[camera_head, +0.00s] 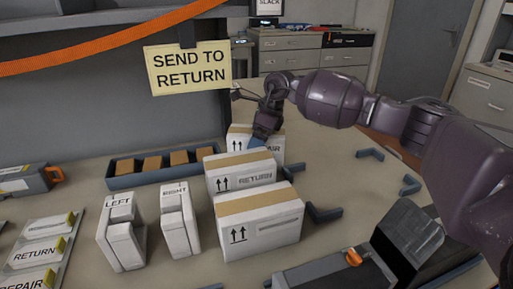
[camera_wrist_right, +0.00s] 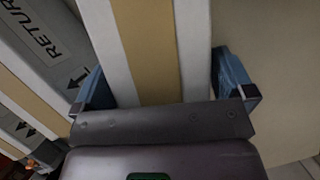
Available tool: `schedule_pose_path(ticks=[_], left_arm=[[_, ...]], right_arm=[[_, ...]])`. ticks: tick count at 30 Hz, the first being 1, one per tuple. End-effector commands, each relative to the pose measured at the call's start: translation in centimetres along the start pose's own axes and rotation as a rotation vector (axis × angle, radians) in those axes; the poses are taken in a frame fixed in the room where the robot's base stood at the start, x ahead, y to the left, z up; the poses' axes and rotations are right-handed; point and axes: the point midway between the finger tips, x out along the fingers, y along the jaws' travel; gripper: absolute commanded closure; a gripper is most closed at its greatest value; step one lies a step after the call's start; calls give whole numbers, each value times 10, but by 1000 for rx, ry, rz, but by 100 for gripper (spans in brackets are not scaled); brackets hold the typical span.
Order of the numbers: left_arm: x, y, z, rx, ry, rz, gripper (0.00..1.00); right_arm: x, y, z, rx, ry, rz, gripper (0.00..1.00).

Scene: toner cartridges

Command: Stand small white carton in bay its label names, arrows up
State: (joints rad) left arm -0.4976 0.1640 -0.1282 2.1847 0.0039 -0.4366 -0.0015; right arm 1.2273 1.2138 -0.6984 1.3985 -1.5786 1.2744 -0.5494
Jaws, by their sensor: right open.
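Three white cartons with tan tape stand in a row in the head view. The back carton (camera_head: 268,147) has a label ending in "PAIR", partly hidden by my gripper. The middle carton (camera_head: 238,172) reads RETURN, and the front carton (camera_head: 262,220) is largest; both show upward arrows. My right gripper (camera_head: 262,133) is open over the back carton. In the right wrist view, the fingers of the gripper (camera_wrist_right: 165,90) straddle a taped white carton (camera_wrist_right: 150,45), with the RETURN carton (camera_wrist_right: 50,45) close on the left. My left gripper is not in view.
A yellow sign (camera_head: 188,68) reads SEND TO RETURN. A blue tray (camera_head: 150,180) holds several brown blocks. White LEFT (camera_head: 122,235) and RIGHT (camera_head: 179,222) units stand in front. Blue corner brackets (camera_head: 370,153) mark the table at right. A dark machine (camera_head: 405,240) stands front right.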

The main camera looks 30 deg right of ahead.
Motion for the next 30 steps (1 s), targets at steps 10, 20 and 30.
schedule_pose_path(ticks=[10,20,30], left_arm=[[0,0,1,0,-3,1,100],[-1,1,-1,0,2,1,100],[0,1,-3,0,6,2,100]], right_arm=[[2,0,-1,0,0,0,0],[2,0,-1,0,0,0,41],[-2,0,1,-1,-2,-2,56]])
